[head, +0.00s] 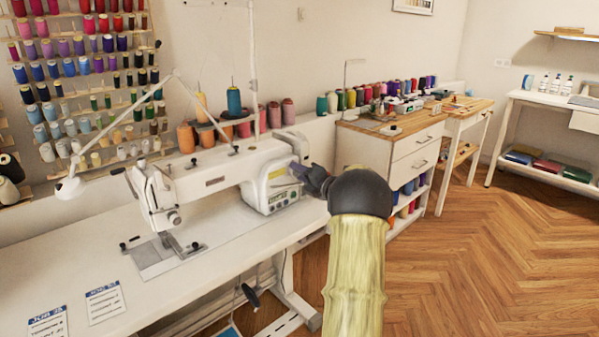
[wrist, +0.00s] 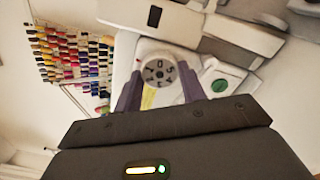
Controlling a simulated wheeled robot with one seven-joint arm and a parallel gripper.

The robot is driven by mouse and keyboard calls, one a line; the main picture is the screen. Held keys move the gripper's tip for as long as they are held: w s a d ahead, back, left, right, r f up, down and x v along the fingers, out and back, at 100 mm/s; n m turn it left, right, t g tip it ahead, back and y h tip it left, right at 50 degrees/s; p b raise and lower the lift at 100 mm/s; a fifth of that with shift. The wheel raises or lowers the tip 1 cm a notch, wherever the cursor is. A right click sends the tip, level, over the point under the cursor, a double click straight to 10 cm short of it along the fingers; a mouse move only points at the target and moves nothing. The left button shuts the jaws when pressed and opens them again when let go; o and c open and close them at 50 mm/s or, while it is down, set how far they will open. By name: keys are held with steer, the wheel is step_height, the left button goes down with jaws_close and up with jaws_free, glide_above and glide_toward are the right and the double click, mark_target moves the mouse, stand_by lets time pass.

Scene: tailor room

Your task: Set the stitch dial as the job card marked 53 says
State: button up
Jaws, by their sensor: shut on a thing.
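The stitch dial (wrist: 158,72) is a round grey knob with dark marks around its face, too blurred to read. My gripper (wrist: 160,82) has its two purple-grey fingers on either side of the dial, closed on it. In the head view my gripper (head: 298,172) is at the right end of the white sewing machine (head: 215,182) and hides the dial. Two job cards lie on the table at the lower left: one card (head: 105,303) and another card (head: 47,323) at the picture's bottom edge. Their blue headers start with JOB, but I cannot read the numbers surely.
The sewing machine stands on a white table (head: 60,268). Thread cones (head: 234,102) stand behind the machine. A wooden-topped cabinet (head: 375,128) stands to the right. The wooden floor (head: 490,250) is clear.

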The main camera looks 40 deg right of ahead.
steer(key=shift+f+m+p, duration=0.15)
steer(key=shift+m+p, duration=10.95)
steer(key=shift+m, duration=5.3)
steer(key=o, duration=1)
steer(key=shift+c, duration=0.2)
